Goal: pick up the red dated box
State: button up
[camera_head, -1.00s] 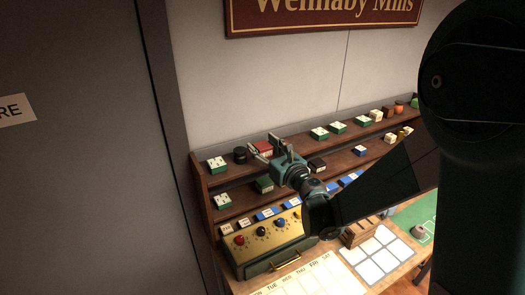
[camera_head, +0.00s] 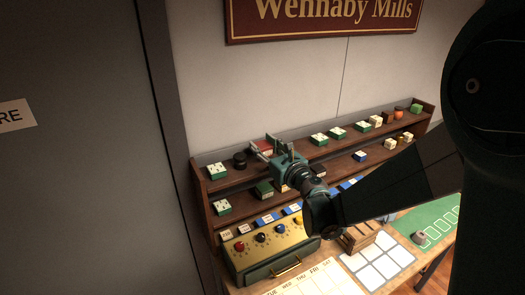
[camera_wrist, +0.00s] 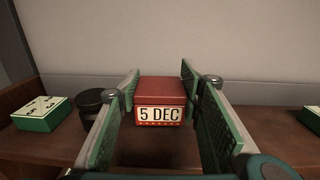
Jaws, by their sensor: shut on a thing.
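The red dated box (camera_wrist: 160,93) is in the middle of the wrist view, upright, with a cream "5 DEC" label facing me. My gripper (camera_wrist: 160,80) has one green finger along each side of it and is shut on it. The box appears to be at the level of the top shelf; I cannot tell whether it still touches the board. In the head view the red box (camera_head: 262,147) shows only in part behind my gripper (camera_head: 265,144).
A dark round tin (camera_wrist: 91,101) stands just left of the left finger, with a green and white box (camera_wrist: 42,113) beyond. Another green and white box (camera_wrist: 314,115) is at far right. The wall is close behind. The shelf (camera_wrist: 270,130) between is bare.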

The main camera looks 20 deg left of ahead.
aim_at(263, 144)
jog(key=shift+r, duration=3.6)
